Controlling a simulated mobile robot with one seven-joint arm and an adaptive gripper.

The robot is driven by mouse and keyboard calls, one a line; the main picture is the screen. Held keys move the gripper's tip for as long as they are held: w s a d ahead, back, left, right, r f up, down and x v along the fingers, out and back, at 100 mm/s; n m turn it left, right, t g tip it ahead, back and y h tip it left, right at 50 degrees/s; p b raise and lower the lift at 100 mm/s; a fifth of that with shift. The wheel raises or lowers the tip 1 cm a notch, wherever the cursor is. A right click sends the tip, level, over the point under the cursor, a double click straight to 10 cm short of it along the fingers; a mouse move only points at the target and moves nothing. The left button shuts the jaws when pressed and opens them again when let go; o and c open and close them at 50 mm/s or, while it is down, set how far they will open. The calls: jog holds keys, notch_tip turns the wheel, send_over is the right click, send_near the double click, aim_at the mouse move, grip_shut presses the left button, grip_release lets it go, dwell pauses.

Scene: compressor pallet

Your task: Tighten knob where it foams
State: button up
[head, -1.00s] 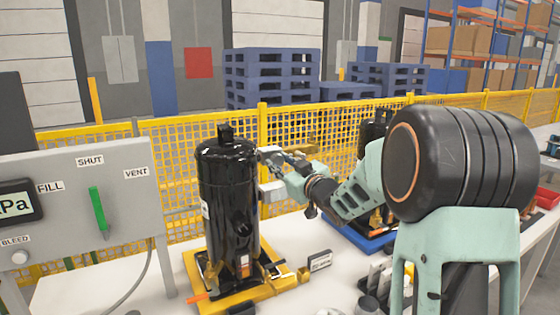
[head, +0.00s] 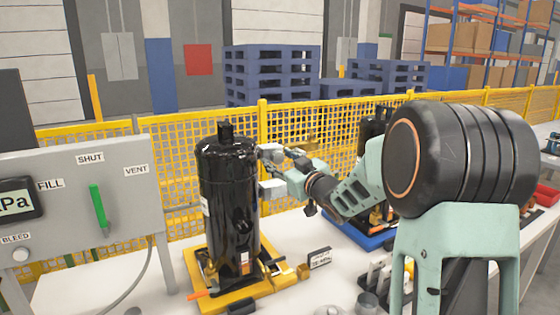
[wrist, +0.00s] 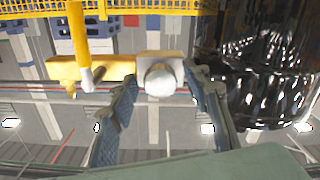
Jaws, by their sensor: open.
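The black compressor (head: 228,205) stands upright on a yellow base (head: 205,298) in the head view. Its dark glossy side fills the right of the wrist view (wrist: 265,70). My gripper (head: 272,170) is at the compressor's upper right side. In the wrist view my gripper (wrist: 160,95) is open, with one finger on each side of a pale round knob (wrist: 160,78). The knob sits on a brass-coloured fitting (wrist: 115,70); I cannot tell if either finger touches it. I can make out no clear foam.
A grey panel (head: 120,190) with a green lever (head: 99,208) and a gauge stands at left. A small display (head: 320,259) stands right of the yellow base. Another dark compressor on a blue base (head: 370,238) is behind my arm. A yellow mesh fence (head: 180,150) runs behind the table.

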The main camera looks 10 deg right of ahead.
jog(key=v, duration=1.2)
